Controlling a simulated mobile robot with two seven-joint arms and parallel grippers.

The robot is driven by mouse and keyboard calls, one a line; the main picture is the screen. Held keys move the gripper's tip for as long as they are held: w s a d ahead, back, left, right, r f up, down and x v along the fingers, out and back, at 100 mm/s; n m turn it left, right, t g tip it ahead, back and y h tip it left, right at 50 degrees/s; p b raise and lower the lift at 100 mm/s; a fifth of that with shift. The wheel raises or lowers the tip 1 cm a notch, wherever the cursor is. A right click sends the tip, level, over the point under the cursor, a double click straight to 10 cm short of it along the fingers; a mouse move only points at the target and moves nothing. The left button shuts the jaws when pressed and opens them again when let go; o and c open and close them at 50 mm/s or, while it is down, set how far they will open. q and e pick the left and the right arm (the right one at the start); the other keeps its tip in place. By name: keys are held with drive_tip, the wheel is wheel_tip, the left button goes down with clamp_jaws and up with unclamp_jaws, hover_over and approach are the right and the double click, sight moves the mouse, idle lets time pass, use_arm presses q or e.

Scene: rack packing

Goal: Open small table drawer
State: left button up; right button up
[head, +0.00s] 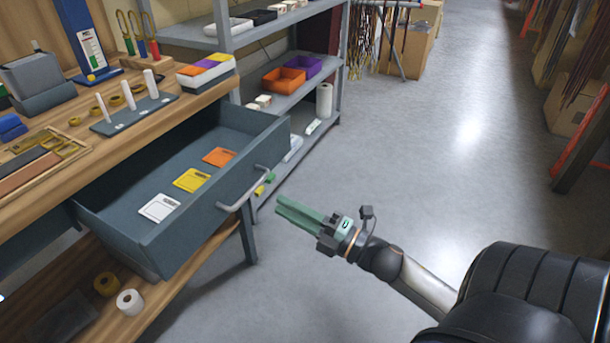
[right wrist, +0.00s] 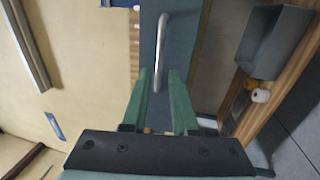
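The grey-blue table drawer (head: 190,240) is pulled well out from under the wooden table in the head view. Inside lie a white (head: 159,207), a yellow (head: 192,180) and an orange (head: 219,157) flat piece. Its light metal bar handle (head: 246,190) is on the front panel. My right gripper (head: 279,206), with green fingers, is just right of the handle and apart from it. In the right wrist view its fingers are spread, and the handle (right wrist: 163,45) lies ahead, its near end between the tips. My left gripper is not in view.
The wooden table top (head: 120,145) carries a peg stand (head: 133,113) and a coloured box (head: 206,70). A grey shelf rack (head: 335,110) stands behind the drawer. Rolls (head: 130,302) lie on the lower shelf. The floor (head: 430,140) to the right is clear.

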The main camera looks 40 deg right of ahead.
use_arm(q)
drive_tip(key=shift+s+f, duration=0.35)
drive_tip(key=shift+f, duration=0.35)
use_arm(e)
drive_tip(key=shift+v, duration=1.9)
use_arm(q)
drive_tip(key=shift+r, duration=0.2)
use_arm(e)
drive_tip(key=s+a+f+m+g+h, duration=0.35)
drive_tip(key=a+f+m+g, duration=0.25)
drive_tip(key=a+f+m, duration=1)
use_arm(q)
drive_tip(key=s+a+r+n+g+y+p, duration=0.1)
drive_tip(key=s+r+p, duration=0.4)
drive_tip(key=p, duration=1.5)
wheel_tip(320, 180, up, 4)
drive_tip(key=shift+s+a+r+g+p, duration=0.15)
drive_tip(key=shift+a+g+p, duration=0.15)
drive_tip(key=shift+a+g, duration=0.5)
use_arm(e)
drive_tip(key=s+d+r+m+g+h, duration=0.1)
drive_tip(key=s+r+m+g, duration=0.2)
drive_tip(key=s+r, duration=0.3)
wheel_tip(320, 180, up, 5)
drive_tip(key=shift+d+f+m+g, duration=0.15)
drive_tip(key=shift+m+g, duration=0.15)
drive_tip(key=shift+m, duration=0.2)
